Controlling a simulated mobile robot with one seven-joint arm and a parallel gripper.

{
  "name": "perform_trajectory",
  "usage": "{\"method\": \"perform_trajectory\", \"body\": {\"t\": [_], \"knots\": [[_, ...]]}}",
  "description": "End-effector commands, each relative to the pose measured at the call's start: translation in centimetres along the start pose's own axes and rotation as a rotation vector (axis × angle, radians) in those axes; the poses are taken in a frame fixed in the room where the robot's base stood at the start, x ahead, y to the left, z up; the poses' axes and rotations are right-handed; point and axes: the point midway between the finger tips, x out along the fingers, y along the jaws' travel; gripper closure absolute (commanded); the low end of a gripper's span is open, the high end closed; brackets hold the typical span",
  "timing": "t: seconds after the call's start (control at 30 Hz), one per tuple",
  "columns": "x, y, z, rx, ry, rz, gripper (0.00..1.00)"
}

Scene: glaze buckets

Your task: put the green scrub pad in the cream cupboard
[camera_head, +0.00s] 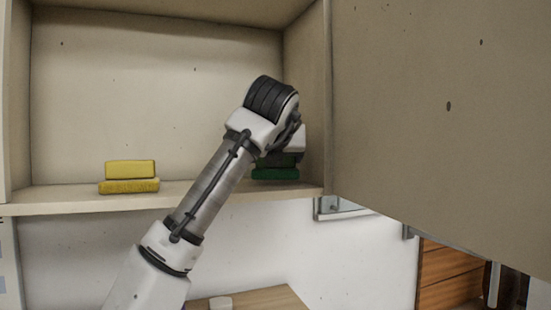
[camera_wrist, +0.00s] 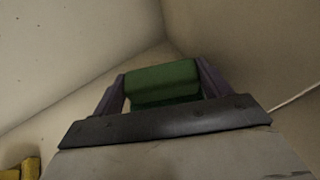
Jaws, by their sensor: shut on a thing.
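The cream cupboard (camera_head: 155,95) is open, and my arm reaches into it at the right end of its shelf. My gripper (camera_head: 278,158) is low over the shelf there, close to the right side wall. In the wrist view the fingers are shut on the green scrub pad (camera_wrist: 162,76), one on each side of it. In the head view green (camera_head: 275,174) shows below the gripper at shelf level, partly hidden by my arm. Green shows at two levels in both views; I cannot tell whether this is one pad or two stacked.
Two yellow blocks (camera_head: 130,170) are stacked on the shelf at the left; a yellow corner shows in the wrist view (camera_wrist: 22,170). The shelf between them and my arm is bare. A large cream panel (camera_head: 440,110) stands to the right. A wooden surface (camera_head: 260,299) lies below.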

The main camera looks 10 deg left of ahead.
Motion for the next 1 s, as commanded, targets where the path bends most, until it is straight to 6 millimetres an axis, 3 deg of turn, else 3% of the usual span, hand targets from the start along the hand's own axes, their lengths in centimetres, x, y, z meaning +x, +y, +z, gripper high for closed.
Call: {"method": "perform_trajectory", "body": {"t": [0.47, 0.5, 0.53, 0.87, 1.0], "knots": [[0.8, 0.0, -0.9, -0.001, 0.001, -0.001, 0.5], [0.8, 0.0, -0.8, -0.001, 0.001, 0.0, 0.19], [0.8, 0.0, -0.8, -0.001, 0.001, 0.0, 0.15], [0.6, 0.0, -0.5, -0.001, 0.0, 0.001, 0.14], [-0.8, 0.0, -0.7, 0.0, -0.003, 0.0, 0.14]]}}
